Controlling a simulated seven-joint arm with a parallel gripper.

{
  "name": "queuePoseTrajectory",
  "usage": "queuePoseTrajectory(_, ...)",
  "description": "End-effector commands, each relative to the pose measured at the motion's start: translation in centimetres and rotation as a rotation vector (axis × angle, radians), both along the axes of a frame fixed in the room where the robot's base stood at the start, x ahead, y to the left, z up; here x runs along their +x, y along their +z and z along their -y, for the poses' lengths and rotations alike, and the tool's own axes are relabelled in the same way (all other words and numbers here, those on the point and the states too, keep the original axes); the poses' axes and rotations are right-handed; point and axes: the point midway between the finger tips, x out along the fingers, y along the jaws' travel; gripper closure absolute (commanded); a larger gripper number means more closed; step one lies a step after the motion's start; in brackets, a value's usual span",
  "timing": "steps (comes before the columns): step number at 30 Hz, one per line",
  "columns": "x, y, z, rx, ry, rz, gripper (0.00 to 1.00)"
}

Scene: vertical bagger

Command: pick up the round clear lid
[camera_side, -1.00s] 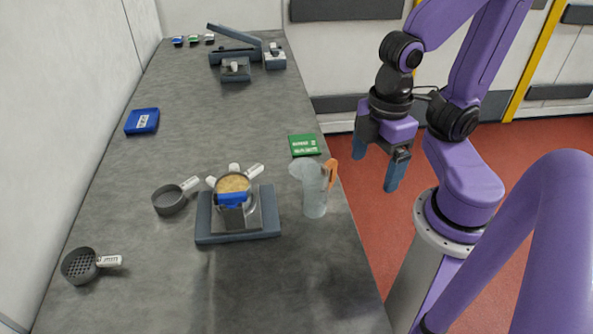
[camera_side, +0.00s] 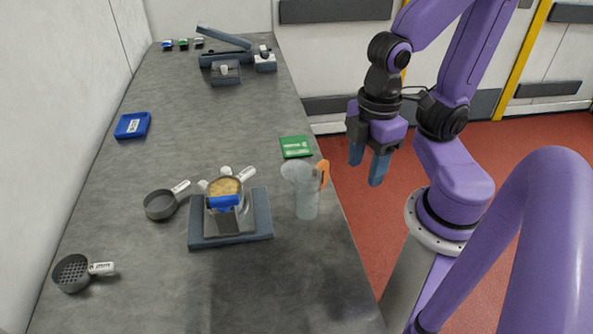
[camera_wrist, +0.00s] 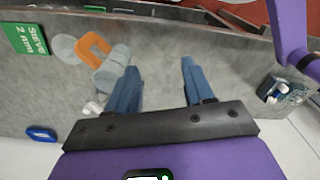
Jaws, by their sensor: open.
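A clear jug (camera_side: 306,204) with an orange handle (camera_side: 323,174) stands near the bench's right edge. A pale, round, see-through disc (camera_side: 295,171) shows at its top; I cannot tell whether it is the lid or the jug's mouth. In the wrist view, pale rounded shapes (camera_wrist: 64,48) lie around the orange handle (camera_wrist: 94,47), left of my fingers. My gripper (camera_side: 368,163) is open and empty, fingers pointing down, beyond the bench's right edge and apart from the jug. Its blue fingers also show in the wrist view (camera_wrist: 158,68).
A pan of tan contents (camera_side: 226,187) sits on a dark stand (camera_side: 261,222). A grey pan (camera_side: 160,204) and a sieve (camera_side: 71,273) lie to its left. A green card (camera_side: 296,147) lies behind the jug, a blue tray (camera_side: 132,125) farther left. The bench's middle is clear.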

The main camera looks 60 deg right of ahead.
Motion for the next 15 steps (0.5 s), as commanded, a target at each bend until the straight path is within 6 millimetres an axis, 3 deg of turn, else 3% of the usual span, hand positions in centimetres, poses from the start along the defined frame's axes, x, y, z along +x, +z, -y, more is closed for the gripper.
queuePoseTrajectory(5, 1.6, 0.1, -0.2, -0.001, -0.141, -0.003, 0.48)
queuePoseTrajectory(15, 8.8, 0.3, 0.3, -0.002, -0.81, -0.015, 0.48)
